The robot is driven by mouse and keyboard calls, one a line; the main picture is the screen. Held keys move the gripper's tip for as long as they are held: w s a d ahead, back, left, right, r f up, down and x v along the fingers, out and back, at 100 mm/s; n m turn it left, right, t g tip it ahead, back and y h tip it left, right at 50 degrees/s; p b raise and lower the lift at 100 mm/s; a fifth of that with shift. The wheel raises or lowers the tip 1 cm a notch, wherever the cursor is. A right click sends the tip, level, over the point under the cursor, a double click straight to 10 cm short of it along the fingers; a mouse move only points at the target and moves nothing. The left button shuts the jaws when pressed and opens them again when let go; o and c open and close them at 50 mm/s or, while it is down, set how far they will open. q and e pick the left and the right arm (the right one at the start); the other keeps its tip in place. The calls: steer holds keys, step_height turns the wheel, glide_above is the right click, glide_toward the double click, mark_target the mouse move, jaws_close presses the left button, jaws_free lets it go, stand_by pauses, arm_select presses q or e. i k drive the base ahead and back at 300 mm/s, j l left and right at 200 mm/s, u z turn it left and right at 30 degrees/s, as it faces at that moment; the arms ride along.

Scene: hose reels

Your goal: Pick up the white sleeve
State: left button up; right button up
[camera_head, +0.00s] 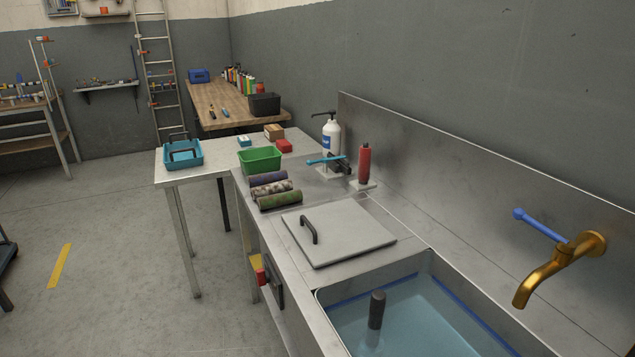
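Three roller-like sleeves lie side by side on the steel counter. The pale, whitish one with dark mottling (272,188) is in the middle. A purple sleeve (268,178) lies behind it and a dark green sleeve (280,200) lies in front of it. The three are very close together; I cannot tell whether they touch. No plain white sleeve shows. Neither of my grippers is in view.
A green bin (260,160) stands just behind the sleeves. A grey lid with a handle (338,233) lies in front, beside a water-filled sink (410,318). A red cylinder (364,164) and a white pump bottle (331,137) stand to the right. The left floor is mostly clear.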

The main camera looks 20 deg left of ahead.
mark_target(287, 185)
steer(key=i+j+z, duration=0.25)
steer(key=j, duration=0.6)
steer(key=i+j+z, duration=0.1)
steer(key=j+z, duration=0.15)
steer(key=j, duration=0.6)
steer(key=i+j+z, duration=0.1)
steer(key=j+z, duration=0.15)
steer(key=j, duration=0.65)
